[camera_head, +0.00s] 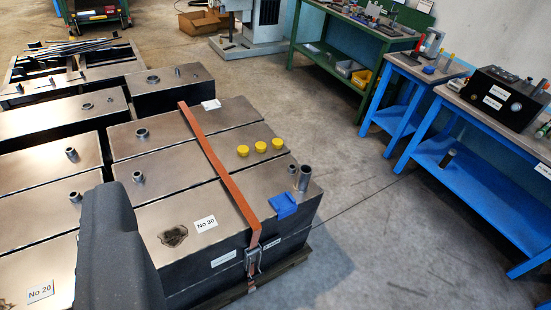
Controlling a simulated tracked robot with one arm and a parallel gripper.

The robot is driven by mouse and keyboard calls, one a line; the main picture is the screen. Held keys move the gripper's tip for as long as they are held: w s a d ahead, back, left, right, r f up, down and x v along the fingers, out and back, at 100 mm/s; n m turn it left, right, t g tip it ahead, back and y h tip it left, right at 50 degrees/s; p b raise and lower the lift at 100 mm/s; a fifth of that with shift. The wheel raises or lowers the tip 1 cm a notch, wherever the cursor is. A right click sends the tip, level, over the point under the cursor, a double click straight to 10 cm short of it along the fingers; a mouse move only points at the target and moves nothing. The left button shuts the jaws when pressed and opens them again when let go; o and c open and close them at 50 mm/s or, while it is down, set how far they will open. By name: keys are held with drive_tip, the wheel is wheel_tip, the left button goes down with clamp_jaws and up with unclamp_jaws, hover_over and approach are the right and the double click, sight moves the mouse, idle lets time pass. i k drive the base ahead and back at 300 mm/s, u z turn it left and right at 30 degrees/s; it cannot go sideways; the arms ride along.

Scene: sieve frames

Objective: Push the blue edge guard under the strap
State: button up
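The blue edge guard (283,205) sits at the front top edge of a steel box, bent over the edge. It lies a little to the right of the orange strap (220,166), with a gap between them. The strap runs across the box tops and down the front face to a ratchet buckle (252,260). A dark grey part of my gripper (115,240) rises at the lower left, well left of the guard and strap. Only this one part shows, so I cannot tell whether the gripper is open or shut. It hides part of the boxes behind it.
Yellow caps (260,147) and a tall pipe stub (304,178) stand on the boxes near the guard. A box label (205,224) reads No 30. Blue benches (480,185) and a green bench (345,60) line the right. The floor (390,240) between is clear.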

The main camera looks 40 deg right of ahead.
sight(284, 204)
drive_tip(key=u, duration=0.15)
drive_tip(key=i, duration=0.2)
drive_tip(key=z, duration=2.3)
drive_tip(key=i, duration=1.85)
drive_tip(key=u, duration=2.25)
